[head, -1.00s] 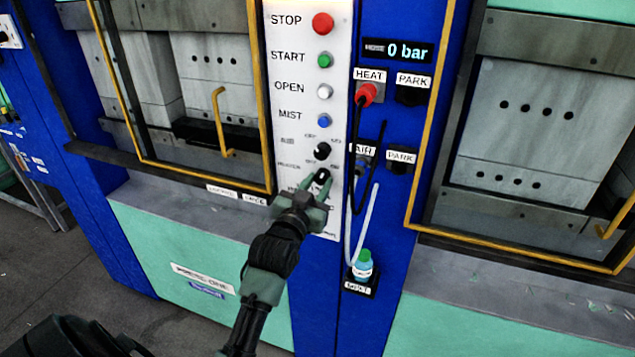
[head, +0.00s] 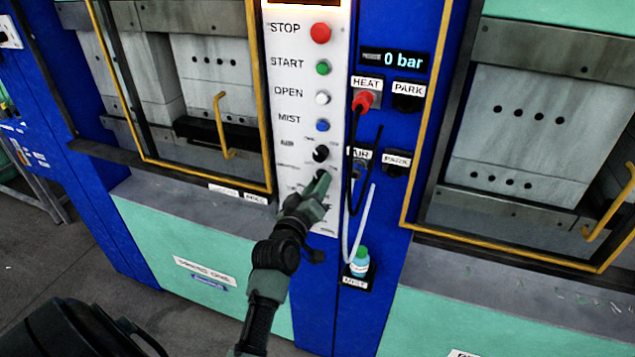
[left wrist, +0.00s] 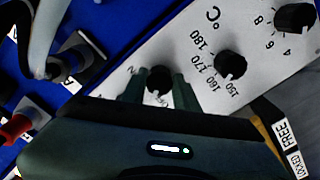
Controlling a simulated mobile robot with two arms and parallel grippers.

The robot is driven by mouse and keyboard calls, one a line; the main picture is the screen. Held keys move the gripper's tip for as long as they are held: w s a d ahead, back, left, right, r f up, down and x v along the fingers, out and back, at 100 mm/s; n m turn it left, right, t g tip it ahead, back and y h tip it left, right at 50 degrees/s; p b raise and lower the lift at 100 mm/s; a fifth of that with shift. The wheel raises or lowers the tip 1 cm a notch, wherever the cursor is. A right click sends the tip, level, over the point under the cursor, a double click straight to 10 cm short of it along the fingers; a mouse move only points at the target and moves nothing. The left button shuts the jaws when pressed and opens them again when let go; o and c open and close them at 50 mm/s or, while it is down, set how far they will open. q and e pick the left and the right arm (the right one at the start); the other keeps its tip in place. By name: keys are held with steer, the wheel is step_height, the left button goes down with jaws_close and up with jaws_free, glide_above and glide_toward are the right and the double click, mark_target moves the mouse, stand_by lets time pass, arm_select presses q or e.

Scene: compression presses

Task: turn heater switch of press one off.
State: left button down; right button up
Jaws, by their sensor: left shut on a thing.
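The control panel (head: 283,150) of press one carries several buttons and black knobs. In the left wrist view, the heater switch (left wrist: 159,78) is a small black knob with an "ON" marking beside it. My left gripper (left wrist: 158,92) is shut on it, one green finger on either side. In the head view, my left gripper (head: 318,190) reaches the lower part of the panel and hides the switch. I cannot tell clearly which way the switch points. My right gripper is not in view.
A temperature knob (left wrist: 230,64) and another knob (left wrist: 294,17) sit close by on the panel. A red hose connector (head: 363,101), a black hose (head: 351,145) and a white hose (head: 362,225) hang right of it. A small bottle (head: 360,262) stands below.

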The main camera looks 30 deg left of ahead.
arm_select(q)
steer(key=shift+n, duration=0.6)
steer(key=c, duration=1.1)
jaws_free()
steer(key=shift+o, duration=0.2)
steer(key=b+v, duration=0.2)
steer(key=v, duration=0.5)
steer(key=shift+s, duration=0.4)
steer(key=shift+d, duration=0.1)
